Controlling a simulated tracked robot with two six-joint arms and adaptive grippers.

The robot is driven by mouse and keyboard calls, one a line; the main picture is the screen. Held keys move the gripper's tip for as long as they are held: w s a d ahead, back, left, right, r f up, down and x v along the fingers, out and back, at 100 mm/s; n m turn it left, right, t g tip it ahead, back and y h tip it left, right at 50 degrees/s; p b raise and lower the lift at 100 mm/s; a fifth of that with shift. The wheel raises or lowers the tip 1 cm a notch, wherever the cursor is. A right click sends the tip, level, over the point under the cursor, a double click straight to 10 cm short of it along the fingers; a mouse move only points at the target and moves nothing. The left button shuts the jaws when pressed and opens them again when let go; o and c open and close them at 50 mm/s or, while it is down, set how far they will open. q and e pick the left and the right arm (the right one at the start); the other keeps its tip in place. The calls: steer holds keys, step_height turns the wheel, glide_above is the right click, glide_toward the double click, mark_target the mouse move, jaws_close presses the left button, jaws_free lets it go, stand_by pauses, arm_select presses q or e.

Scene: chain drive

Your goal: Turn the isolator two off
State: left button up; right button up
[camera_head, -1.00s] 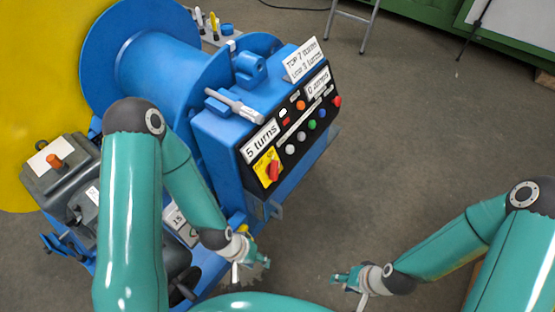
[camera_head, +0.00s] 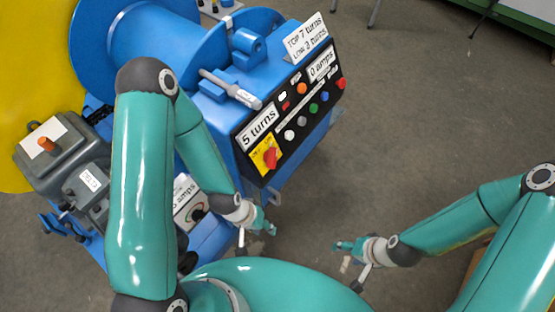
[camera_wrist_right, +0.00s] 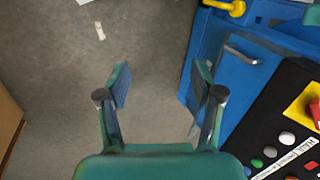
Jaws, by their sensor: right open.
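A red rotary switch (camera_head: 270,157) on a yellow plate sits at the lower left corner of the black control panel (camera_head: 318,113). It also shows at the right edge of the right wrist view (camera_wrist_right: 316,112). No readable label says which switch is isolator two. My left gripper (camera_head: 270,229) is below the panel, apart from the switch, and too small to tell if open. My right gripper (camera_head: 340,246) is over the floor to the right of the machine. In the right wrist view my right gripper (camera_wrist_right: 160,88) is open and empty, with the machine to its right.
The blue machine (camera_head: 225,140) carries a large drum and several coloured buttons. A grey box with an orange knob (camera_head: 47,143) stands at the left. The floor (camera_head: 420,130) right of the machine is clear.

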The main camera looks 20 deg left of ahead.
steer(key=o, duration=0.3)
steer(key=w+f+m+b, duration=0.1)
steer(key=b, duration=0.2)
steer(key=w+f+m+b, duration=0.1)
steer(key=w+f+b, duration=0.1)
steer(key=b, duration=0.2)
steer(key=w+a+f+m+b, duration=0.1)
steer(key=w+f+m+b, duration=0.1)
steer(key=b, duration=0.1)
steer(key=shift+w+f+g, duration=0.2)
steer(key=shift+w+g, duration=0.05)
steer(key=shift+g, duration=0.05)
steer(key=shift+o, duration=0.2)
steer(key=m+t+y+b, duration=0.3)
steer(key=m+y+b, duration=0.2)
steer(key=y+b, duration=0.95)
glide_toward(275, 160)
steer(key=a+h+b, duration=0.1)
steer(key=a+b, duration=0.1)
steer(key=a, duration=0.1)
steer(key=w+a+h+b, duration=0.1)
steer(key=a+b, duration=0.1)
steer(key=a, duration=0.1)
steer(key=a+h+b, duration=0.2)
steer(key=a, duration=0.2)
steer(key=shift+w+a+r+b, duration=0.15)
steer(key=shift+w+b, duration=0.2)
